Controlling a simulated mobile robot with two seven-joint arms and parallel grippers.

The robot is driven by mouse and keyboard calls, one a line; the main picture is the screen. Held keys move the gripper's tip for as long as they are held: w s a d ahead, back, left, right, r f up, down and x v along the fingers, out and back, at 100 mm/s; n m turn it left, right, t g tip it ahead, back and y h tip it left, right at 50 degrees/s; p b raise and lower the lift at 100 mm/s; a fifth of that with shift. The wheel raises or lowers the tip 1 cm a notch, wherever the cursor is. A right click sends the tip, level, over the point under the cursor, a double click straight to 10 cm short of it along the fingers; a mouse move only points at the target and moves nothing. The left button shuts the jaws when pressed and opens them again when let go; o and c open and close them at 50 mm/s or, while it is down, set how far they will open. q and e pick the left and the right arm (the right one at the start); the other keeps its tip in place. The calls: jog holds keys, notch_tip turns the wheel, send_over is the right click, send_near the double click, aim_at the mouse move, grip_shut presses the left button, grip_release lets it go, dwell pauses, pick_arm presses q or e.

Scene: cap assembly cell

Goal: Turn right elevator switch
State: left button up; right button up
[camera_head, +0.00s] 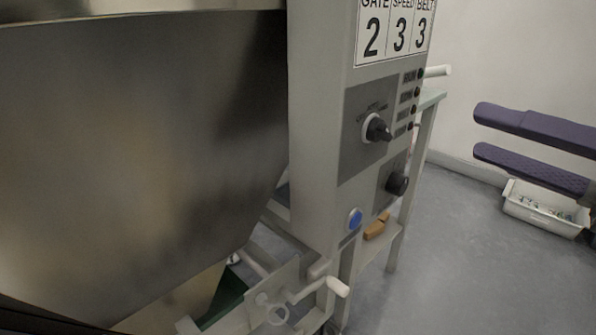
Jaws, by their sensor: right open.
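A grey control box (318,120) stands in the middle of the head view. A black rotary switch (377,129) with a pointed handle sits on its dark panel, its handle pointing to the lower right. A second, rounder black knob (397,184) sits lower on the same face. I cannot tell from the labels which one is the elevator switch. My right gripper (480,132) comes in from the right edge with two purple padded fingers spread apart. It is open and empty, to the right of the box and clear of both knobs. My left gripper is out of the picture.
A large metal hopper (140,150) fills the left side. A blue button (355,218) and a white-handled crank (335,287) are low on the machine. A white bin (530,214) with small items stands on the floor behind the right gripper. The floor between is clear.

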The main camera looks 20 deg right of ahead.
aim_at(389, 135)
jog(key=shift+n+g+y, duration=0.3)
jog(key=shift+n+y, duration=0.1)
jog(key=shift+n, duration=0.4)
jog(key=w+a+f, duration=0.1)
jog(key=w, duration=0.2)
jog(key=w+a+b, duration=0.1)
jog(key=w+a, duration=0.1)
jog(key=w+a+f, duration=0.1)
jog(key=w, duration=0.2)
jog(key=shift+w+a+f, duration=0.15)
jog(key=shift+w+f, duration=0.2)
jog(key=shift+c, duration=0.4)
grip_shut()
